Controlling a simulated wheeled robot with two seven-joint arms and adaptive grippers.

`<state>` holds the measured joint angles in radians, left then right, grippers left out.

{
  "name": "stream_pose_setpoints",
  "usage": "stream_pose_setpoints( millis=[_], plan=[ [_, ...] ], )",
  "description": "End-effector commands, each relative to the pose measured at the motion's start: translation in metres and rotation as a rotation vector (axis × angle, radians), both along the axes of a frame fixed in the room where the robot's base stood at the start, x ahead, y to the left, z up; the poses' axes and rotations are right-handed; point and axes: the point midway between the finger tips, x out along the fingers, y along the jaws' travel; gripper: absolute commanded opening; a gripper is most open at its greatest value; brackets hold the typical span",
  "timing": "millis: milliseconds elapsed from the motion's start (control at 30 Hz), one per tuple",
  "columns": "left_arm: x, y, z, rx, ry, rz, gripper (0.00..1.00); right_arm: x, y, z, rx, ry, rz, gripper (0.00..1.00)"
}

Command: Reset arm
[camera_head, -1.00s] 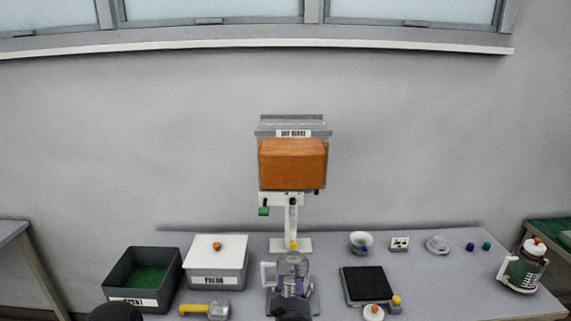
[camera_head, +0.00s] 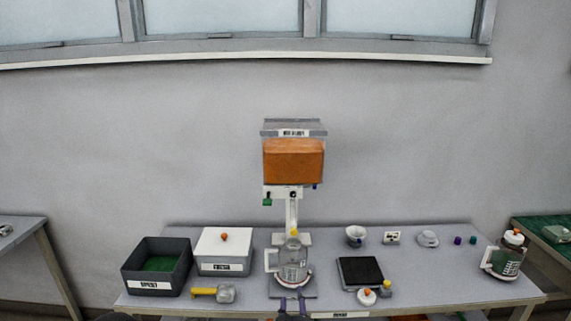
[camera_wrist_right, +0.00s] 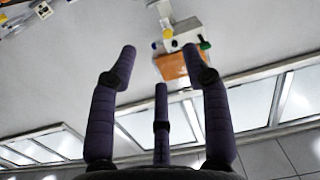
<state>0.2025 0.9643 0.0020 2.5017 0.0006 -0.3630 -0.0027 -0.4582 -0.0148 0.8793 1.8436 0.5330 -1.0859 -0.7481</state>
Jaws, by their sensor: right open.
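My right gripper (camera_head: 292,304) shows at the bottom centre of the head view, with purple-grey fingers spread at the near side of a clear jug. In the right wrist view the gripper (camera_wrist_right: 160,66) has its dark fingers apart with nothing between them. The clear jug (camera_head: 293,264) with a white handle stands upright on a grey base (camera_head: 309,289) under the dispenser with the orange canister (camera_head: 293,160). The jug is apart from the fingers as far as I can tell. My left gripper is not in view.
On the grey table (camera_head: 430,276) stand a dark open bin (camera_head: 131,270), a white-lidded box (camera_head: 225,245), a yellow-handled tool (camera_head: 226,293), a black-topped scale (camera_head: 360,272), a white cup (camera_head: 355,236) and a lidded jug (camera_head: 507,258). The table's right middle is fairly clear.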

Motion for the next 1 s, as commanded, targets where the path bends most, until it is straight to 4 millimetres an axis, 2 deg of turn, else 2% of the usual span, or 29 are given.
stream_pose_setpoints(
  millis=[267,367,467,600,667,800,900,1000],
  plan=[
    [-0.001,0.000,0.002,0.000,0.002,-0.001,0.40,-0.001,-0.012,-0.065,0.033,0.170,0.035,0.49],
    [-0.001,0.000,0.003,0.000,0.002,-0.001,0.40,-0.006,-0.019,-0.100,0.057,0.265,0.046,0.49],
    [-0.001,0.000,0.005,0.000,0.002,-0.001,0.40,-0.018,-0.029,-0.145,0.095,0.396,0.055,0.49],
    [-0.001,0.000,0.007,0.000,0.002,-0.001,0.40,-0.051,-0.045,-0.216,0.173,0.619,0.056,0.49],
    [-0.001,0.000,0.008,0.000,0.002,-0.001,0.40,-0.071,-0.051,-0.244,0.209,0.718,0.051,0.49],
    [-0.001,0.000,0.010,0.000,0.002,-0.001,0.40,-0.125,-0.064,-0.302,0.306,0.951,0.025,0.49],
    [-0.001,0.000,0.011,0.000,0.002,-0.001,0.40,-0.170,-0.070,-0.335,0.379,1.115,-0.002,0.49],
    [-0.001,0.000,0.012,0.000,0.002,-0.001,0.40,-0.213,-0.073,-0.358,0.445,1.259,-0.032,0.49]
  ],
)
